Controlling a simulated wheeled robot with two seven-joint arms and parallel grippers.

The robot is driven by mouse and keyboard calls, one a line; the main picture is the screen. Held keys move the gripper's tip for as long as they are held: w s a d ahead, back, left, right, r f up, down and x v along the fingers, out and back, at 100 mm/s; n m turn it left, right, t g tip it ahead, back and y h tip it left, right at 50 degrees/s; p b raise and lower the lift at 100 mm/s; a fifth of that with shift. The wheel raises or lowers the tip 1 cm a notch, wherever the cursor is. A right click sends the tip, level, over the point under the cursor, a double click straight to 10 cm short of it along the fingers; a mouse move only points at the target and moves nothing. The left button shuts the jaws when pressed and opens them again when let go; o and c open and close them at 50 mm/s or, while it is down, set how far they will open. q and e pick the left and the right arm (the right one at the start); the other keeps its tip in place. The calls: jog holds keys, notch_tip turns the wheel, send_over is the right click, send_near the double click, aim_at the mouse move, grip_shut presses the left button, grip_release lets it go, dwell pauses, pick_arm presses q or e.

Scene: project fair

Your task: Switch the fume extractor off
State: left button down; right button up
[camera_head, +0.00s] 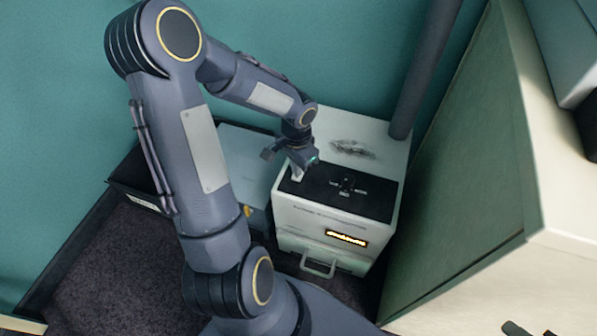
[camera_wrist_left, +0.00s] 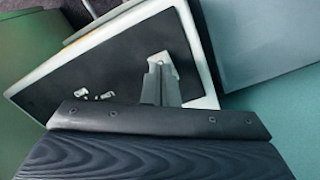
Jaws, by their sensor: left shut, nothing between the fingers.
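The fume extractor (camera_head: 330,220) is a white box with a black top panel (camera_head: 370,204) and a lit amber display (camera_head: 346,238) on its front. A dark round control (camera_head: 347,184) with small white labels sits on the panel. In the left wrist view the black panel (camera_wrist_left: 110,75) shows with a white rim and small white marks. My left gripper (camera_head: 297,175) is shut and empty, pointing down at the panel's left edge, left of the control. Its fingers (camera_wrist_left: 160,75) cover part of the panel's rim. I cannot tell whether they touch it. My right gripper is not in view.
A dark pipe (camera_head: 424,70) rises behind the extractor. A greenish cabinet side (camera_head: 465,165) stands close on the right. A grey-lidded box (camera_head: 240,160) is close on the left. A teal wall (camera_head: 350,50) is behind. A handle (camera_head: 318,267) sticks out at the extractor's lower front.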

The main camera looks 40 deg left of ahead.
pick_arm(q)
jog(key=shift+f+b, duration=0.8)
jog(key=shift+f, duration=0.15)
dwell(0.6)
notch_tip(320, 180, up, 7)
jog(key=p, duration=0.6)
dwell(0.4)
dwell(0.4)
jog(key=s+d+r+n+t+h, duration=0.2)
jog(key=s+d+r+t, duration=0.1)
jog(key=s+d+r, duration=0.4)
jog(key=s+d+r+n+t+h, duration=0.25)
jog(key=s+d+r, duration=0.25)
jog(key=s+r, duration=0.4)
notch_tip(320, 180, up, 26)
jog(key=w+p, duration=0.1)
jog(key=p, duration=2.4)
jog(key=shift+a+y, duration=0.25)
jog(key=shift+y, duration=0.1)
